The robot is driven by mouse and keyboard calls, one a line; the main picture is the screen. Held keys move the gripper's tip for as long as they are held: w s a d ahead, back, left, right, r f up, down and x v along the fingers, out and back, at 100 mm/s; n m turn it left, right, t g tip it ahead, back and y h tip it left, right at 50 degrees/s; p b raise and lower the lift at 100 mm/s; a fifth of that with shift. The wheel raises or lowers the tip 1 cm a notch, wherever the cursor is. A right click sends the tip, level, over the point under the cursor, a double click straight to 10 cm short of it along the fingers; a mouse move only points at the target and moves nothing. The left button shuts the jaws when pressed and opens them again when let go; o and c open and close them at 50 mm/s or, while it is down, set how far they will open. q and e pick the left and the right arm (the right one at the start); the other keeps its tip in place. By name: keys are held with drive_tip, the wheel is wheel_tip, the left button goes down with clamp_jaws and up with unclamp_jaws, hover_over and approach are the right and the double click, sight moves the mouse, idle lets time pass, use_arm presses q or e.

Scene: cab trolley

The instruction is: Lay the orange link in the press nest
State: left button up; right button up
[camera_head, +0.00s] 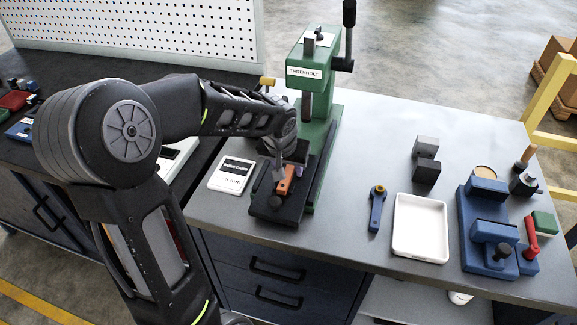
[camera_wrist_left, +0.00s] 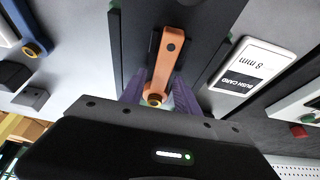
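The orange link (camera_head: 287,179) lies lengthwise over the dark base plate of the green press (camera_head: 326,130), in front of its column. In the left wrist view the link (camera_wrist_left: 175,52) has a brass-coloured ring at its near end and a dark hole near its far end. My left gripper (camera_head: 281,172) points down at the link. Its purple fingers (camera_wrist_left: 158,92) lie close along both sides of the link's ring end and look shut on it. A dark block lies beside and partly under the link. Whether the link is fully seated cannot be told. My right gripper is not in view.
A white bush card (camera_head: 232,175) lies left of the press. To the right are a blue link (camera_head: 377,208), dark blocks (camera_head: 426,172), a white tray (camera_head: 420,228) and a blue fixture (camera_head: 487,235). Bare bench top lies between the press and the blue link.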

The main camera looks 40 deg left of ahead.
use_arm(q)
drive_tip(key=shift+o, duration=0.8)
drive_tip(key=shift+s+f, duration=0.1)
drive_tip(key=b+v, duration=0.1)
drive_tip(key=v, duration=0.7)
